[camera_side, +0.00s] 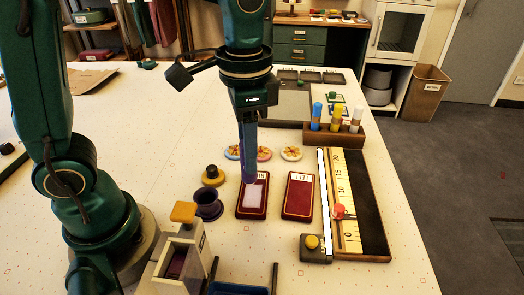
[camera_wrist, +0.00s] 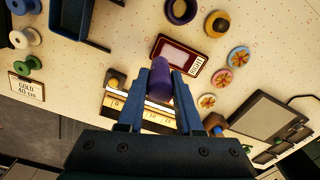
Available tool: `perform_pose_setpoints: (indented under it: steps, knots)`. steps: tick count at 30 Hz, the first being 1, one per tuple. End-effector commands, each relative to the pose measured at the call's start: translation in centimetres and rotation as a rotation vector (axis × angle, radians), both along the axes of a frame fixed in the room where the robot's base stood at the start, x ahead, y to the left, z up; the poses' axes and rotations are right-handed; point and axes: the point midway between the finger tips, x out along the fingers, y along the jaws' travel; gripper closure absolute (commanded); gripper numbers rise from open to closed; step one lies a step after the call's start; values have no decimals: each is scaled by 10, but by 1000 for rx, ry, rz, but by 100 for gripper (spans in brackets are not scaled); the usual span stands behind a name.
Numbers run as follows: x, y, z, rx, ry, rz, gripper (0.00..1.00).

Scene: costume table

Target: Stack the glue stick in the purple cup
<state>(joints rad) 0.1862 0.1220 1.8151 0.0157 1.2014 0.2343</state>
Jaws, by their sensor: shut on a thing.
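My gripper (camera_side: 249,158) is shut on a purple cylinder, seemingly the glue stick (camera_side: 248,172), above the left red tray. In the wrist view the purple glue stick (camera_wrist: 160,82) sits between the two blue fingers (camera_wrist: 161,98). Its lower end hangs free in front of the tray in the side view; I cannot tell its exact height. The dark purple cup (camera_side: 208,203) stands upright on the table, left of the left tray. It also shows at the top of the wrist view (camera_wrist: 168,12). Its opening appears empty.
The left red tray (camera_side: 240,212) and right red tray (camera_side: 298,207) lie side by side. A wooden rack (camera_side: 318,136) holds blue, yellow and white sticks. A long ruler board (camera_side: 370,220) is at right.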

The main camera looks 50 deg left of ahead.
Motion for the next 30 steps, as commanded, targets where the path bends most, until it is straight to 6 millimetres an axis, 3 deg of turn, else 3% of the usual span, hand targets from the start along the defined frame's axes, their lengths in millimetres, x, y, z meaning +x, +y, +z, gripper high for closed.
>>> perform_pose_setpoints:
  steps: [15,20,30]
  knots:
    - [0,0,0,-1,0,-5,100]
    - [-9,2,-2,-3,0,-54,100]
    - [-36,69,8,-7,-2,130,100]
